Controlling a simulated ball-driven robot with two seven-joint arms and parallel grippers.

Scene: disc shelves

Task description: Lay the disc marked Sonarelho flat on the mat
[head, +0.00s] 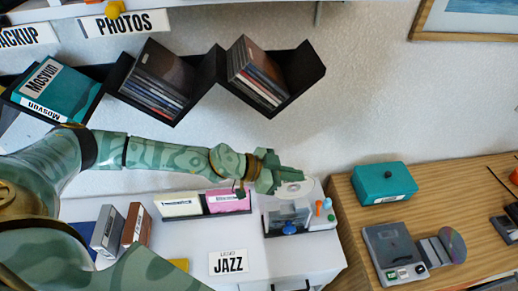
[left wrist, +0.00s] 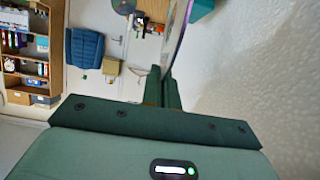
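My left gripper (head: 268,175) reaches in from the left above the white cabinet top. In the left wrist view its fingers (left wrist: 163,92) are close together on a thin, flat thing seen nearly edge-on, which looks like a disc (left wrist: 179,36). In the head view a pale round disc (head: 294,188) shows just right of the fingertips. I cannot read any name on it, so I cannot tell whether it is Sonarelho. I cannot make out a mat for certain. My right gripper is not in view.
Below the gripper stands a clear-fronted box (head: 288,216) beside small bottles. A pink case (head: 228,201) and a white case (head: 181,206) stand left of it. Wall shelves (head: 215,75) hold cases above. A wooden desk (head: 345,205) at right bears a teal box (head: 384,183) and grey device (head: 393,250).

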